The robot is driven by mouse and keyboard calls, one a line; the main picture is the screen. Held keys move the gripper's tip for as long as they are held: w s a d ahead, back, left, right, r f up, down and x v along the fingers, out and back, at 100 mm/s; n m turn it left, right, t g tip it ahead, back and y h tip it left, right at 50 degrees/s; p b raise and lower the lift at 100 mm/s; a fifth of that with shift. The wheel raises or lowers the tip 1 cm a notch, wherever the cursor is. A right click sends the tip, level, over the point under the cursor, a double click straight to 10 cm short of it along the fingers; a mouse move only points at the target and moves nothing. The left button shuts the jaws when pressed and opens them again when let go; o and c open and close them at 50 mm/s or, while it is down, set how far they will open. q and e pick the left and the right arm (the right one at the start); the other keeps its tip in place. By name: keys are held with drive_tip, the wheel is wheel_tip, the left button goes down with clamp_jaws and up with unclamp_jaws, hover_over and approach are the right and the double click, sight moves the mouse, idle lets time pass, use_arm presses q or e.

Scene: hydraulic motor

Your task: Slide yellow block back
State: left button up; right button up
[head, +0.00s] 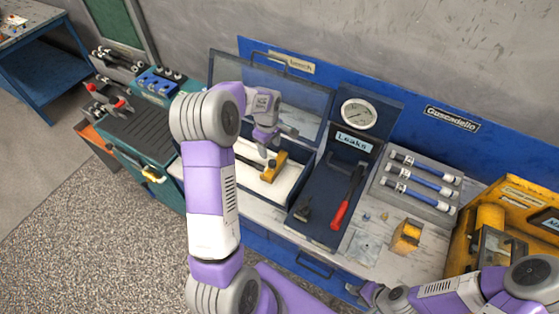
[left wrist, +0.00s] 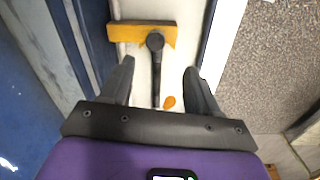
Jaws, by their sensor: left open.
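A yellow block (head: 274,165) with a black round knob and rod lies in a white-floored blue box (head: 297,190) on the bench. In the left wrist view the yellow block (left wrist: 142,32) lies crosswise beyond my fingertips, and its black rod (left wrist: 156,75) points back between them. My left gripper (head: 271,146) is over the box; in its wrist view the gripper (left wrist: 158,66) is open, fingers on either side of the rod, with nothing visibly held.
The box has a raised clear lid (head: 305,101) behind it. A dark gauge stand (head: 325,200) with a red-handled tool (head: 341,212) stands to its right. A grey tray of blue-banded cylinders (head: 415,190) and a yellow machine (head: 465,245) are further right.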

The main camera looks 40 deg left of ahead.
use_arm(q)
drive_tip(key=b, duration=0.4)
hover_over(272, 162)
wheel_tip(272, 162, down, 4)
drive_tip(key=shift+s+d+f, duration=0.1)
drive_tip(key=shift+f, duration=0.15)
wheel_tip(272, 162, down, 7)
drive_tip(key=shift+f, duration=0.15)
clamp_jaws()
